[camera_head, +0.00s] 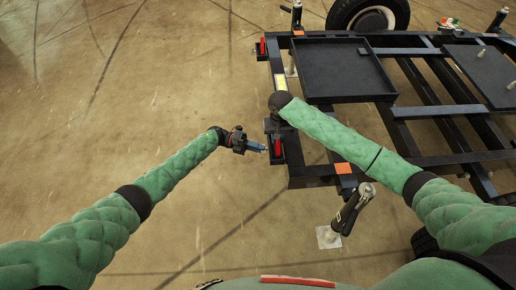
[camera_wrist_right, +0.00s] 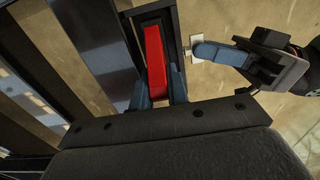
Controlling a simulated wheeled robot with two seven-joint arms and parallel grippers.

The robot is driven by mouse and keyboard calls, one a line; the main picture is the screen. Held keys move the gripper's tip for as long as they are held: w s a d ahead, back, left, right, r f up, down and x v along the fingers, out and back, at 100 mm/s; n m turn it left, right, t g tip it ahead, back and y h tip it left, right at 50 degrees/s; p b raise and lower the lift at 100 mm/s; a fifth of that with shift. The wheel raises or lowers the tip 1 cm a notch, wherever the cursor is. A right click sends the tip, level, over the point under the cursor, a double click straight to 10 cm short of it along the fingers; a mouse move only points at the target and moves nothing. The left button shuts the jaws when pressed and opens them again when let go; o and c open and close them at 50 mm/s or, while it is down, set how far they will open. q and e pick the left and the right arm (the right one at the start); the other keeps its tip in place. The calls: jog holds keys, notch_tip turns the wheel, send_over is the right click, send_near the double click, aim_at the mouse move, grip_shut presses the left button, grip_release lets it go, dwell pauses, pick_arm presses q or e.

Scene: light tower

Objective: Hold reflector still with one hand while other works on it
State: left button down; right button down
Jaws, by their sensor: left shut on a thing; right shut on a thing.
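The red reflector (camera_head: 278,146) is at the left edge of the dark trailer frame (camera_head: 312,171). In the right wrist view the reflector (camera_wrist_right: 155,60) stands in a dark channel, between the blue fingers of my right gripper (camera_wrist_right: 159,88), which is shut on it. My left gripper (camera_head: 256,147) is just left of the reflector, apart from the right one. In the right wrist view its blue fingers (camera_wrist_right: 220,54) point toward the reflector. A small pale piece (camera_wrist_right: 199,48) shows at their tips, and the gripper is shut on it; its exact shape is unclear.
Another red piece (camera_head: 262,47) is farther along the frame edge. A jack stand (camera_head: 350,208) stands at the near corner. The floor (camera_head: 120,110) to the left is clear.

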pick_arm(q)
jog(key=m+t+y, duration=0.1)
jog(key=m, duration=0.2)
jog(key=m+t+y, duration=0.1)
jog(key=m+t, duration=0.1)
jog(key=m, duration=0.1)
jog(key=m+t, duration=0.1)
jog(key=m, duration=0.3)
jog(key=shift+s+a+r+t+y, duration=0.15)
jog(key=shift+s+t+y, duration=0.1)
jog(key=shift+t+y, duration=0.15)
jog(key=shift+m+t, duration=0.3)
jog(key=shift+m, duration=0.1)
dwell(0.8)
dwell(1.1)
jog(key=c, duration=1.6)
grip_release()
pick_arm(e)
jog(key=shift+a, duration=0.1)
pick_arm(q)
jog(key=shift+r, duration=0.1)
jog(key=v, duration=1.2)
